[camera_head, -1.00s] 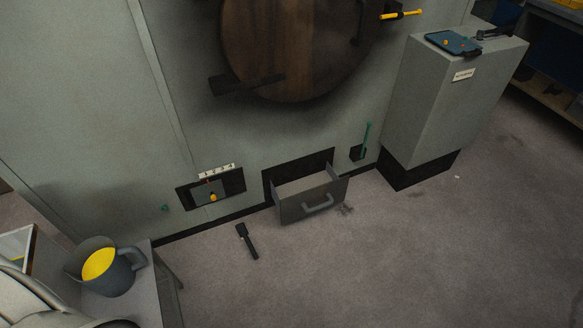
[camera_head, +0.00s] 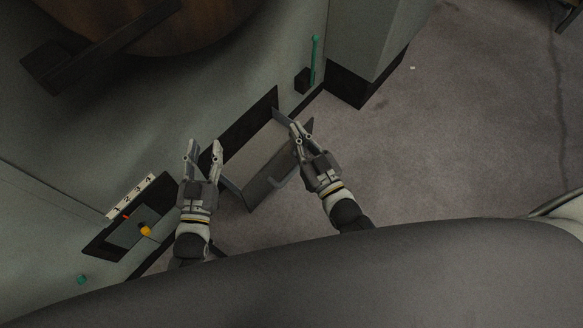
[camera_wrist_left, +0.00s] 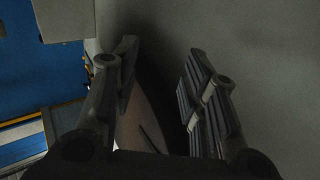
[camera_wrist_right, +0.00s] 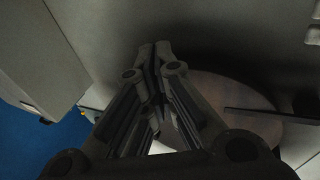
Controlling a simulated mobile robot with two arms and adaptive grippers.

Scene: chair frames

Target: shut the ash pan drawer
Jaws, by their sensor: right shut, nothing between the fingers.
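The ash pan drawer (camera_head: 264,170) is a grey metal box pulled out of a dark slot low in the grey-green wall, with a bar handle (camera_head: 279,183) on its front. My right gripper (camera_head: 296,127) is shut and empty, its tips over the drawer's front right corner in the head view; whether it touches cannot be told. My left gripper (camera_head: 203,146) is open and empty, left of the drawer, in front of the wall. The wrist views show the left fingers (camera_wrist_left: 158,62) apart and the right fingers (camera_wrist_right: 152,55) together; neither shows the drawer.
A control panel numbered 1 to 4 (camera_head: 131,196) with a yellow knob is on the wall at left. A green lever (camera_head: 314,60) stands right of the slot. A grey cabinet (camera_head: 366,45) is at the back right.

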